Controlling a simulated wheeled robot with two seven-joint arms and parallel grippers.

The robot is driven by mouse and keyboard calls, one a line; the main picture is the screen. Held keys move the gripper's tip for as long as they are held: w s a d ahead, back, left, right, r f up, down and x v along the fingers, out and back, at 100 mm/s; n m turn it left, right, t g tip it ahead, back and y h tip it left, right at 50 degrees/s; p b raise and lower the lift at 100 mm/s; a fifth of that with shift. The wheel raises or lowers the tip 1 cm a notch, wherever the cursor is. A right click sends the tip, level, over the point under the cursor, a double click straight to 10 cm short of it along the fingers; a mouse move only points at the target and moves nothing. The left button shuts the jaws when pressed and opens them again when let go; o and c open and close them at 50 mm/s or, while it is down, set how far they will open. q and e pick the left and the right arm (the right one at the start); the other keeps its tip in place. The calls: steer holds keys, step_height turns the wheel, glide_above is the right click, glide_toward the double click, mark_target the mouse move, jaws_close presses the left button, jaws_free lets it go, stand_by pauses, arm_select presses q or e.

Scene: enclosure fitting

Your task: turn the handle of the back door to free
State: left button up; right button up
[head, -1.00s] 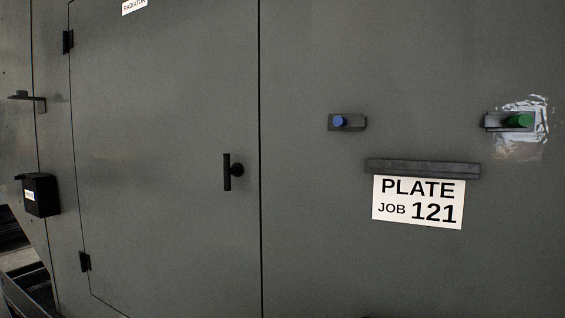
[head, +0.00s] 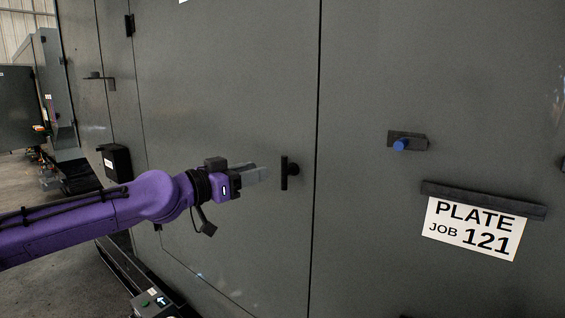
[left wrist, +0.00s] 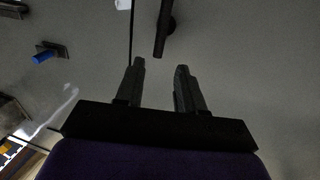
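The back door (head: 215,90) is a grey panel hinged on its left side, and it looks closed. Its black handle (head: 285,173) is a bar standing upright near the door's right edge, with a round boss at its right. My left gripper (head: 264,173) is just left of the handle in the head view, apart from it. In the left wrist view the two fingers (left wrist: 160,75) are spread with nothing between them, and the handle (left wrist: 163,35) lies ahead of them. My right gripper is in neither view.
Right of the door, a blue peg (head: 401,144) sits on a small bracket. Below it, a dark ledge (head: 480,198) holds a white PLATE JOB 121 sign (head: 473,228).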

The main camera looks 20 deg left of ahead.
mark_target(282, 165)
arm_select(q)
steer(key=p+x, duration=0.2)
steer(key=x, duration=0.7)
steer(key=shift+f, duration=0.1)
steer(key=shift+w+d, duration=0.3)
steer(key=shift+w, duration=0.05)
